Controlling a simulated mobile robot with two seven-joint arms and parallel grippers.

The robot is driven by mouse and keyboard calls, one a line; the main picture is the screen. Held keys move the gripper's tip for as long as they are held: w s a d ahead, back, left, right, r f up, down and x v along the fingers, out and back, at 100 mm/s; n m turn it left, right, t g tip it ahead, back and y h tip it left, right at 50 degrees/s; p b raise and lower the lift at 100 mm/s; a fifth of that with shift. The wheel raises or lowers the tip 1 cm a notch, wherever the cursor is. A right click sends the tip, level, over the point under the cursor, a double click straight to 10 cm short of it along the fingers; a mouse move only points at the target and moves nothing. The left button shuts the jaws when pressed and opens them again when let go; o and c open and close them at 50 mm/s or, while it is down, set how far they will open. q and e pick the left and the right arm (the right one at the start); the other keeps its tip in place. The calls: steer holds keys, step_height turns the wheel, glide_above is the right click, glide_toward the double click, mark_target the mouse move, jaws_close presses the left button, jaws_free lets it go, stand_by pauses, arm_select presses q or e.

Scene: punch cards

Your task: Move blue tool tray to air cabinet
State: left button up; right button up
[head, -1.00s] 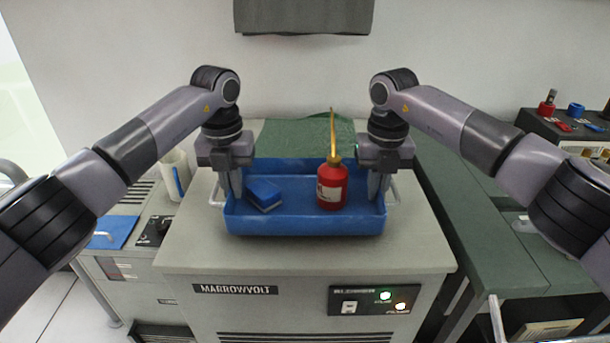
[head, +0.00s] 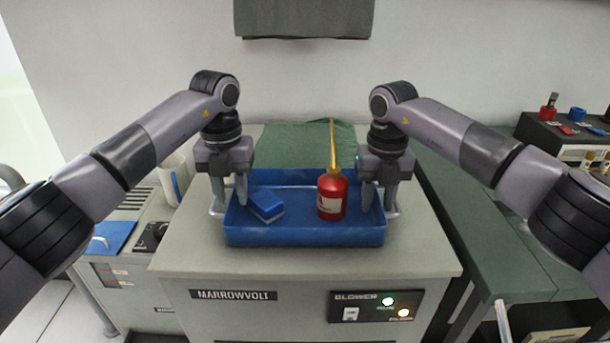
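The blue tool tray (head: 305,236) sits level on top of the grey cabinet (head: 305,262), whose panel reads "BLOWER". Inside the tray are a red oil can (head: 332,194) with a yellow spout and a blue-and-grey block (head: 265,205). My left gripper (head: 229,198) is open at the tray's left end, one finger inside the wall and one outside near the handle. My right gripper (head: 379,200) is open at the right end in the same way. The fingertips partly hide the handles; I cannot tell whether they touch.
A green cloth (head: 305,138) lies behind the tray. A dark green bench (head: 480,235) stands at the right, with a dark rack of small parts (head: 555,128) behind it. A white cylinder (head: 174,178) and a blue plate (head: 108,236) are on a lower unit at the left.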

steer(key=shift+r, duration=0.15)
arm_select(q)
step_height(320, 180, up, 11)
steer(key=shift+f, duration=0.15)
arm_select(e)
step_height(320, 180, up, 12)
stand_by(0.5)
